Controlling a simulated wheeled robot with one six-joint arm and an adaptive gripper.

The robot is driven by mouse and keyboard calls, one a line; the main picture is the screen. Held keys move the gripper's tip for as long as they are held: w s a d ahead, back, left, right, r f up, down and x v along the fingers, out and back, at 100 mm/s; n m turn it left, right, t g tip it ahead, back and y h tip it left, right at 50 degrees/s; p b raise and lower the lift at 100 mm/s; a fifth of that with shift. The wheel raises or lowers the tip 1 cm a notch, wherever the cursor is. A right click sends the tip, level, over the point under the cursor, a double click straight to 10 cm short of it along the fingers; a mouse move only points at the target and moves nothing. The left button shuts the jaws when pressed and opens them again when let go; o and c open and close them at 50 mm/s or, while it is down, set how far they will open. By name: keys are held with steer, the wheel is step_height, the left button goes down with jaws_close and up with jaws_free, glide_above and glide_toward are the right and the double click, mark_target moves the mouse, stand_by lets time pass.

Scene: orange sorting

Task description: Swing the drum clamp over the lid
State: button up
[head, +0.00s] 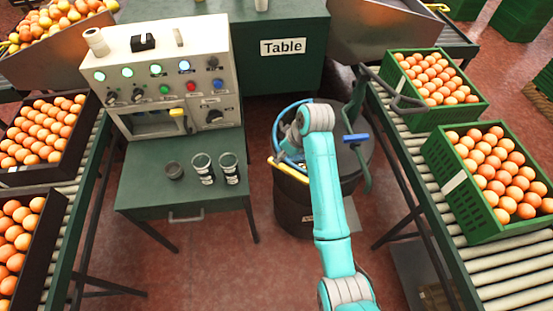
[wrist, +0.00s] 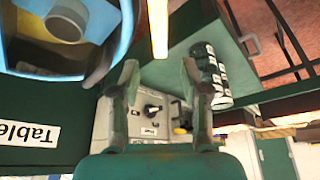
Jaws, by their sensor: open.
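The dark drum (head: 295,212) stands on the floor right of the green bench, partly hidden by my arm. A blue ring (head: 279,122) runs along its upper left side, with a yellow bar (head: 288,169) at the front left. I take these to be the clamp; its hinge is hidden. The dark lid (head: 352,165) shows right of my arm. In the wrist view my gripper (wrist: 160,65) is open and empty. The yellow bar (wrist: 158,28) lies just beyond its fingertips, and the blue ring (wrist: 128,45) is at upper left. I cannot tell whether they touch.
A green lever with a blue grip (head: 355,138) stands at the drum's right. The bench (head: 150,190) at left carries a control panel (head: 165,75) and several dark cups. Roller conveyors with orange crates (head: 470,215) flank both sides. Open floor lies in front of the drum.

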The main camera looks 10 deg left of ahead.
mark_target(288, 171)
steer(key=shift+x, duration=3.2)
jaws_close()
